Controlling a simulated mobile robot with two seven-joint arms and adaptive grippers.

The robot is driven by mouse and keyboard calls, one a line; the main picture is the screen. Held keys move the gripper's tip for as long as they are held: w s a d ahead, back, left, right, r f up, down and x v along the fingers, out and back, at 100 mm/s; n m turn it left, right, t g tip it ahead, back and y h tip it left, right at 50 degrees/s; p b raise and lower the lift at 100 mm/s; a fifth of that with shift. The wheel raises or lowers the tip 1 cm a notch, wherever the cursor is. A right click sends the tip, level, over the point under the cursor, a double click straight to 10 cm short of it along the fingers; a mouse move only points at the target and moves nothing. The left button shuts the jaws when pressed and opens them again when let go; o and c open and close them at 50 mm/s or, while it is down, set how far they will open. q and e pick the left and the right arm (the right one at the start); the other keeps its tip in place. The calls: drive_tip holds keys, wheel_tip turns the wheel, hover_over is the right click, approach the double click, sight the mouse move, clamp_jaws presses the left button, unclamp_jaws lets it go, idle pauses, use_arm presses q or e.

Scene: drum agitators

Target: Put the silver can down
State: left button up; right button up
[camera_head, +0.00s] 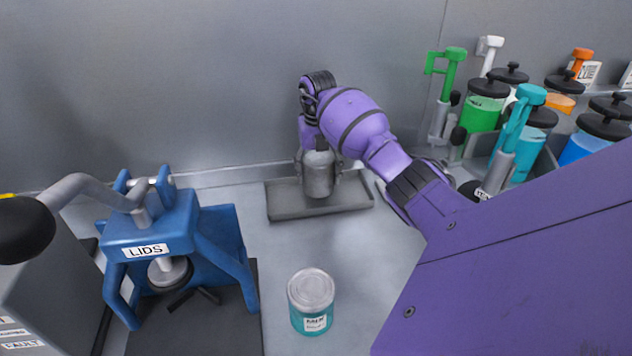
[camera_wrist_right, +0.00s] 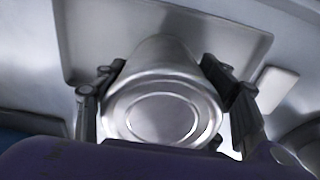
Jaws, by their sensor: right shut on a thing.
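The silver can (camera_head: 318,175) is upright at the grey tray (camera_head: 285,203) near the back wall. My right gripper (camera_head: 318,160) is shut on it from above, with fingers on both sides. In the right wrist view the can's round lid (camera_wrist_right: 160,115) faces the camera between the two fingers of the right gripper (camera_wrist_right: 163,95). The tray (camera_wrist_right: 85,65) shows behind the can. I cannot tell whether the can's base touches the tray. My left gripper is not in view.
A blue lid press (camera_head: 150,240) marked LIDS stands at the left. A teal labelled can (camera_head: 311,318) with a silver lid stands at the front centre. Several coloured jars, such as a green one (camera_head: 482,112), and pumps fill the right back. Counter between tray and teal can is clear.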

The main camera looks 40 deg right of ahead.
sight(317, 155)
drive_tip(key=shift+w+f, duration=0.2)
drive_tip(key=shift+f, duration=1.4)
drive_tip(key=shift+f, duration=0.1)
drive_tip(key=o, duration=1.6)
drive_tip(key=shift+s+f, duration=0.1)
drive_tip(key=shift+o, duration=0.2)
wheel_tip(317, 155, up, 12)
drive_tip(key=shift+r, duration=0.15)
